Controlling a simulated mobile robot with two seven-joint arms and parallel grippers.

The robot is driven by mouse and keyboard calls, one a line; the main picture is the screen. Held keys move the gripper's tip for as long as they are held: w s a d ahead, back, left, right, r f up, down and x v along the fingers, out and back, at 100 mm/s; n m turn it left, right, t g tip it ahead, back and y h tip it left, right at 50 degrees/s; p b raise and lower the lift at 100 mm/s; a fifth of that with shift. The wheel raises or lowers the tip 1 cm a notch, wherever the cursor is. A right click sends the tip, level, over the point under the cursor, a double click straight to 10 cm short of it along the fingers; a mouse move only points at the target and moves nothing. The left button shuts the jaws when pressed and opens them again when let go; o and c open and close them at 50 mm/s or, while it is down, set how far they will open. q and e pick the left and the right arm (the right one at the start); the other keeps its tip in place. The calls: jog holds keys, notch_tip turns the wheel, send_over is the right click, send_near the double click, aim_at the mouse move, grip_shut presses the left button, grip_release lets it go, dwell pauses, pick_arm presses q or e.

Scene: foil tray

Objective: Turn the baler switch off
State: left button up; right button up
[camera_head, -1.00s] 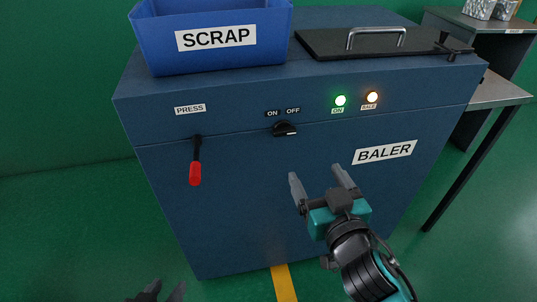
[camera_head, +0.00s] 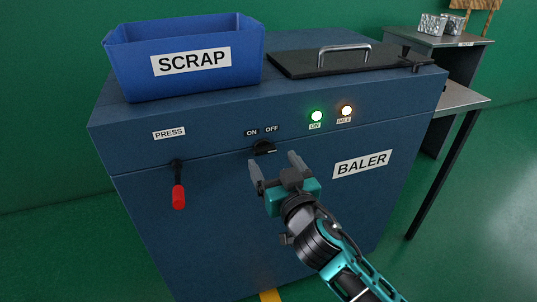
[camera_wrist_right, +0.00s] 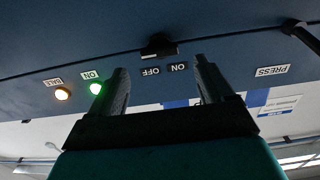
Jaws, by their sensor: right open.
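The baler switch (camera_head: 264,148) is a small black knob on the front of the blue baler (camera_head: 225,215), below the ON and OFF labels. A pale mark shows on the knob's right side. In the right wrist view the switch (camera_wrist_right: 158,46) appears upside down, ahead of and between the fingers. My right gripper (camera_head: 273,160) is open and empty, its fingertips just below the switch and apart from it. The green ON light (camera_head: 317,116) and the amber BALE light (camera_head: 347,110) are lit. My left gripper is not in view.
A red-handled PRESS lever (camera_head: 178,190) hangs left of the switch. The blue SCRAP bin (camera_head: 240,75) and a black lid with a metal handle (camera_head: 300,65) are on top. A side table (camera_head: 460,97) stands at right.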

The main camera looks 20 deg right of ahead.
aim_at(266, 151)
jog(key=shift+w+a, duration=0.1)
jog(key=shift+w, duration=1.95)
jog(key=c, duration=1)
jog(key=shift+c, duration=0.2)
